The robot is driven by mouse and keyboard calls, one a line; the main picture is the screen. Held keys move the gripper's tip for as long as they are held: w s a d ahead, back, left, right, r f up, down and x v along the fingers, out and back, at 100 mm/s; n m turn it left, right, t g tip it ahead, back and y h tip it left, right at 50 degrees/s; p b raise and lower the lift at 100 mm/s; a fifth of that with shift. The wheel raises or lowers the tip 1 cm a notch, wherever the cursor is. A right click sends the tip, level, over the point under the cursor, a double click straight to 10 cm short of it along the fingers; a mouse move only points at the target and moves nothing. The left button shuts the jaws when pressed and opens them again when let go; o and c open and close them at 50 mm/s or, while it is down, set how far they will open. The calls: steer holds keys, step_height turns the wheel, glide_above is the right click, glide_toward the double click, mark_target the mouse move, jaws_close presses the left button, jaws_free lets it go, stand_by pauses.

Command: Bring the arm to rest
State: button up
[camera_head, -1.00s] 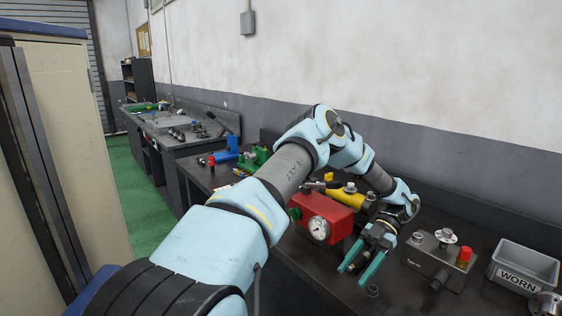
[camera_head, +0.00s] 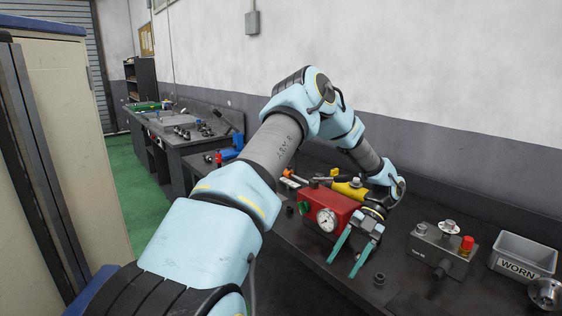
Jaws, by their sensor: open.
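My gripper (camera_head: 342,265) is at the end of my light blue arm, in the lower right of the head view. Its two teal fingers are apart, with nothing seen between them. It hangs over the dark workbench (camera_head: 400,300), just in front and to the right of the red box with a round gauge (camera_head: 326,220). I cannot tell whether a finger touches the box. My arm is bent, with its elbow raised, and hides part of the bench behind it.
A yellow cylinder (camera_head: 350,190) lies behind the red box. A grey block with a red knob (camera_head: 440,250) and a grey bin marked WORN (camera_head: 522,258) stand at right. A small dark ring (camera_head: 379,280) lies near my gripper. A beige cabinet (camera_head: 75,150) stands at left.

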steer(key=s+a+r+m+t+h+b, duration=0.1)
steer(key=a+r+m+t+h, duration=0.3)
steer(key=a+m, duration=0.7)
steer(key=s+a+r+m+t+h, duration=0.3)
steer(key=a+m, duration=0.8)
steer(key=m, duration=1.1)
step_height(320, 180, up, 3)
steer(key=shift+f+t+h+b, duration=0.1)
steer(key=shift+t+h+b, duration=0.3)
steer(key=shift+t, duration=0.3)
